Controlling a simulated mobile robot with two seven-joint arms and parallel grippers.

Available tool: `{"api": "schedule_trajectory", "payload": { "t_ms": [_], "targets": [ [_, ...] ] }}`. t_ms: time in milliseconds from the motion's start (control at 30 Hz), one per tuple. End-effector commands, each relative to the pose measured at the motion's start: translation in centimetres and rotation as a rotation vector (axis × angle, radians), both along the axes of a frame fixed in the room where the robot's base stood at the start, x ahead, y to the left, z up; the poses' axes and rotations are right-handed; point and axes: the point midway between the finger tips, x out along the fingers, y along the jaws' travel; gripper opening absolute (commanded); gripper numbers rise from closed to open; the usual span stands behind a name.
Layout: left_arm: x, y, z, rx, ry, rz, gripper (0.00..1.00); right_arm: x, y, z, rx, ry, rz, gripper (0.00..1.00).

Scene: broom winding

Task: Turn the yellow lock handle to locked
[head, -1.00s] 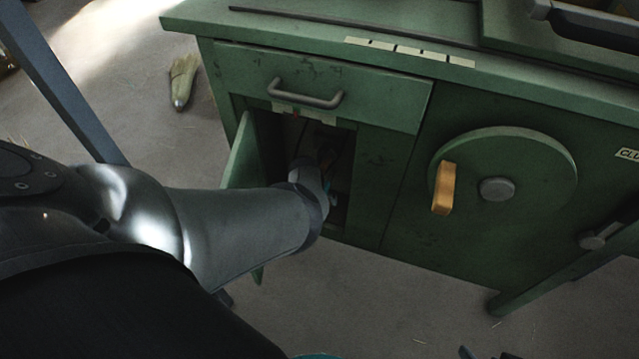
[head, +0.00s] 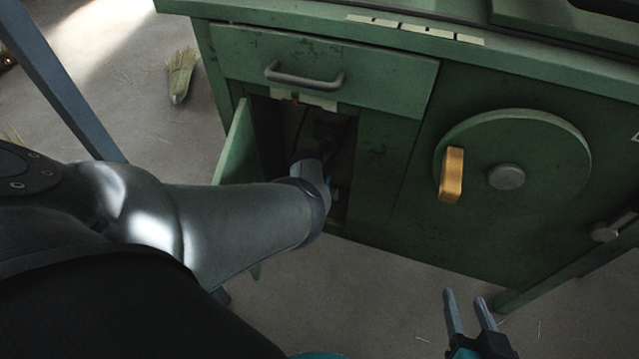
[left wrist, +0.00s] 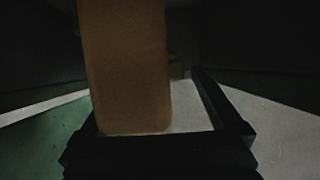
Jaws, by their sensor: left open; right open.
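An orange-yellow block-shaped handle (left wrist: 125,65) fills the upper middle of the left wrist view, very close to the camera. My left gripper (left wrist: 150,92) is open, with the handle at or between its fingers. The handle covers the left finger, so I cannot tell whether they touch. In the head view my left arm reaches into the dark cabinet opening, which hides the fingers. Another yellow handle (head: 452,175) stands on the round green disc (head: 545,150) on the cabinet front. My right gripper (head: 465,297) is open and empty, low in front of the cabinet.
The green cabinet (head: 400,180) has a drawer with a grey pull (head: 304,76) above the opening. A small green door (head: 236,145) stands open at the opening's left. A broom head (head: 181,76) lies on the floor at the back left. Floor before the cabinet is clear.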

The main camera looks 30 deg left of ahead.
Motion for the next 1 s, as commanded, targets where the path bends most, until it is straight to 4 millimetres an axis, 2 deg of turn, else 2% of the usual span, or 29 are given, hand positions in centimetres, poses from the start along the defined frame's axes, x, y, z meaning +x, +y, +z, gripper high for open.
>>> {"api": "schedule_trajectory", "payload": {
  "t_ms": [233, 600, 1000],
  "targets": [
    [0.16, 0.04, -0.31, 0.000, -0.001, 0.000, 1.00, 0.19, 0.77, 0.26, 0.038, -0.067, 0.005, 0.50],
    [0.18, 0.05, -0.31, 0.000, -0.001, 0.000, 1.00, 0.23, 0.91, 0.39, 0.046, -0.079, 0.006, 0.50],
    [0.17, 0.03, -0.33, 0.000, -0.001, 0.000, 0.55, 0.23, 0.89, 0.39, 0.045, -0.078, 0.005, 0.50]
  ]
}}
